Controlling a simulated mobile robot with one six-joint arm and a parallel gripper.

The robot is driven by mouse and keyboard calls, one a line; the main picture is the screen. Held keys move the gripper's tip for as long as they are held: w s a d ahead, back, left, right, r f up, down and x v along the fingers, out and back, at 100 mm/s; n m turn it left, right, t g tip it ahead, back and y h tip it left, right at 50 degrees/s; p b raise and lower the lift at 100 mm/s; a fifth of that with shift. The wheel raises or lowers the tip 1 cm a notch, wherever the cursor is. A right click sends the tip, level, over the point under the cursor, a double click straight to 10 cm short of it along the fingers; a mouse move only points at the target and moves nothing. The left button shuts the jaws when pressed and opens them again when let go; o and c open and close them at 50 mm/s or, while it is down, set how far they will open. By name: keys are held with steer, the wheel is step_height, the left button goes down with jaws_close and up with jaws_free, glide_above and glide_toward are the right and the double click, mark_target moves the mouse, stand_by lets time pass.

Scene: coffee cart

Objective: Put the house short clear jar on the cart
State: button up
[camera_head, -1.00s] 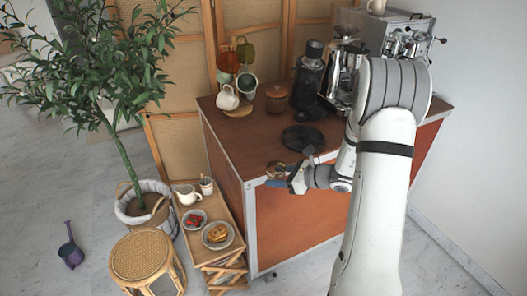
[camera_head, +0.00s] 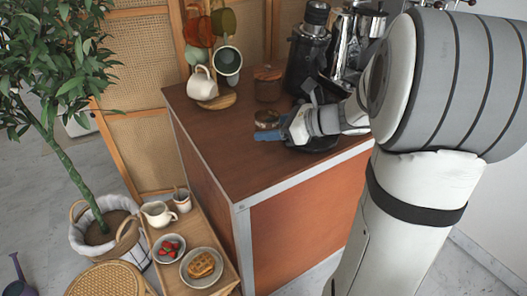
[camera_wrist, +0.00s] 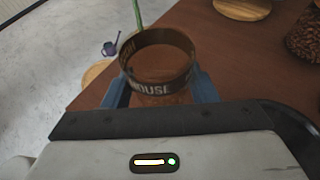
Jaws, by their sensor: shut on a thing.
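The house short clear jar (camera_wrist: 158,62) has a dark band with the word HOUSE and stands upright between the blue fingers of my gripper (camera_wrist: 160,92) in the wrist view. In the head view the jar (camera_head: 267,119) shows just behind my gripper (camera_head: 268,134), partly hidden by a blue finger. My gripper is shut on it. Both are over the brown top of the cart (camera_head: 215,145). I cannot tell whether the jar touches the top.
A white cup (camera_head: 201,84), a wooden board (camera_head: 219,101), a wood-lidded jar (camera_head: 267,84) and a black grinder (camera_head: 308,45) stand behind. A black round mat (camera_head: 318,145) is under my wrist. The cart's front-left top is clear. A low wooden stand (camera_head: 215,237) holds dishes.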

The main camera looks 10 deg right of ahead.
mark_target(268, 157)
steer(key=shift+a+f+b, duration=0.15)
steer(key=shift+f+b, duration=0.15)
steer(key=shift+f, duration=1.3)
steer(key=shift+a+f+b, duration=0.1)
steer(key=shift+f+b, duration=0.15)
steer(key=shift+f, duration=1.3)
steer(key=shift+s, duration=0.1)
steer(key=shift+f, duration=0.15)
steer(key=o, duration=1.1)
